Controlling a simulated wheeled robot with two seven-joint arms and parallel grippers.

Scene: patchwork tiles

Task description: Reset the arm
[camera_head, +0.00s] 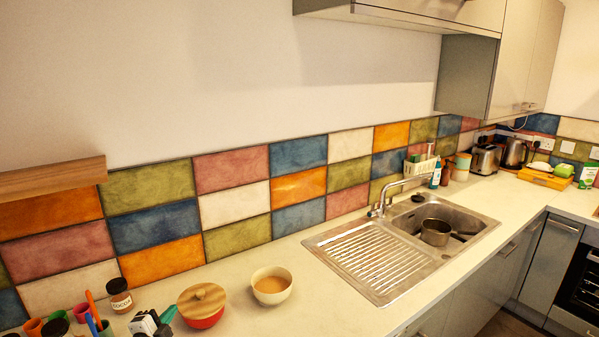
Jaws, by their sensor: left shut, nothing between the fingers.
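My left gripper (152,324), white and black, shows small at the bottom edge in the head view, left of the middle. It is shut and empty. It is over the near part of the counter, just left of a red pot with a wooden lid (202,304). Most of my left arm is outside the picture. My right gripper is not in view.
A jar (119,295) and several coloured cups and utensils crowd the lower left. A cream bowl (271,286) stands right of the lidded pot. A steel sink (440,222) holds a saucepan (435,232). The white counter (330,306) is clear before the drainer.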

